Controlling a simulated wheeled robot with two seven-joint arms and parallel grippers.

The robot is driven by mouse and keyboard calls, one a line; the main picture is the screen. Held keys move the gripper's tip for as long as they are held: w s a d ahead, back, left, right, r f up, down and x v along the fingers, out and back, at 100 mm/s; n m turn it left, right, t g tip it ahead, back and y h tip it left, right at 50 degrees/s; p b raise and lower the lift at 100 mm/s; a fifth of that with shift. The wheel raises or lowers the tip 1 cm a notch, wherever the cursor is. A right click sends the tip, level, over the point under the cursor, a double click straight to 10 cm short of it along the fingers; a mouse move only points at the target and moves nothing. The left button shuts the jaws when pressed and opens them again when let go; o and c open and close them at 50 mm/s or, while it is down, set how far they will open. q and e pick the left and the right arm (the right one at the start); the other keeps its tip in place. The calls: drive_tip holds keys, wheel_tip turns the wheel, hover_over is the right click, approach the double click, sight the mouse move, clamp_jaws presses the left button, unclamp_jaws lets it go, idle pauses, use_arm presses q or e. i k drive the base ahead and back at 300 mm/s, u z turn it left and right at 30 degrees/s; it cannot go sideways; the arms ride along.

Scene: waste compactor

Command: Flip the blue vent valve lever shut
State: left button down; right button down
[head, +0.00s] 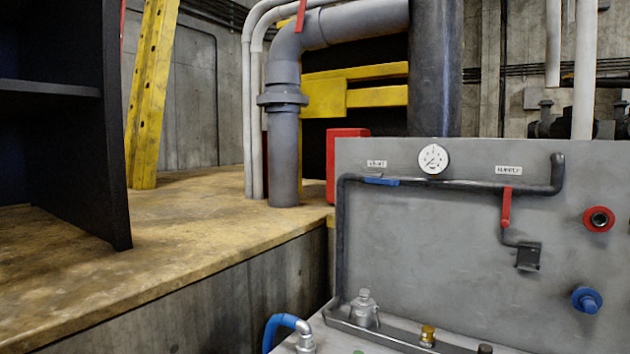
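The blue vent valve lever (381,181) is on the dark pipe near the top left of the grey panel (450,240). It lies roughly level, along the pipe, just below a small white label (377,163) that appears to read VENT. Neither of my grippers is in the head view, so nothing of mine touches the lever here.
A red lever (506,207) hangs down under the SUPPLY label (509,170). A gauge (433,159) sits between the labels. Red (599,219) and blue (586,300) fittings are at the right. The panel front is unobstructed.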

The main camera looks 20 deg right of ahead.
sight(391, 183)
drive_tip(key=u, duration=0.25)
drive_tip(key=i, duration=0.7)
drive_tip(key=z, duration=0.55)
drive_tip(key=i, duration=0.45)
drive_tip(key=z, duration=0.5)
